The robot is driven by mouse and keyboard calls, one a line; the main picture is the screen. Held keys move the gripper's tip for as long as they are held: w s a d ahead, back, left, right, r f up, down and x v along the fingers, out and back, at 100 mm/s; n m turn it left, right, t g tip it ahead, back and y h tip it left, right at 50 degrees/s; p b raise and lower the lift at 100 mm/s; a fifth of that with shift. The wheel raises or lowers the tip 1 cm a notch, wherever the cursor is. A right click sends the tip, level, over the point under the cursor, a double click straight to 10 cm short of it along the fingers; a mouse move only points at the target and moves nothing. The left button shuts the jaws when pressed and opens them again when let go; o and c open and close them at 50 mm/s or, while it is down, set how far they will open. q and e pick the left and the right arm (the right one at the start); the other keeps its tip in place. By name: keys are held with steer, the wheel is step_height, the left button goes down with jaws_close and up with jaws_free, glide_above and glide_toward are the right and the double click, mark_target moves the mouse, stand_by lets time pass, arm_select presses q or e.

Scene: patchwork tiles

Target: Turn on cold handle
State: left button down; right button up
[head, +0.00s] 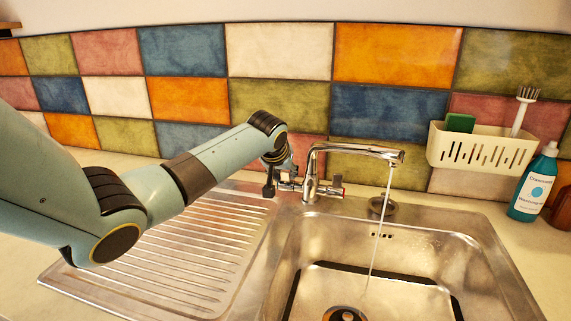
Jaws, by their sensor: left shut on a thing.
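A chrome tap (313,165) stands at the back of the sink, its spout reaching right over the basin. A thin stream of water (377,225) runs from the spout. The right handle (336,184) carries a red mark. The left handle, the cold one (290,184), points toward my left arm and is partly hidden by the gripper. My left gripper (274,184) is shut on this cold handle, at the left of the tap body. My right gripper is not in view.
The steel sink basin (490,250) lies below the spout, with a ribbed drainboard (190,255) under my left arm. A cream caddy (482,148) with a sponge and brush hangs on the tiled wall. A blue soap bottle (533,185) stands at the right.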

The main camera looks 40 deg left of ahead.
arm_select(q)
steer(key=shift+s+d+f+t+y, duration=0.25)
steer(key=shift+s+t+y, duration=0.15)
steer(key=shift+t, duration=0.2)
steer(key=shift+s+d+f+t+y+b, duration=0.1)
steer(key=shift+s+t+y+b, duration=0.15)
steer(key=shift+t+y+b, duration=0.5)
steer(key=shift+t, duration=0.35)
steer(key=c, duration=1.1)
jaws_free()
steer(key=shift+h, duration=0.25)
steer(key=v, duration=1.2)
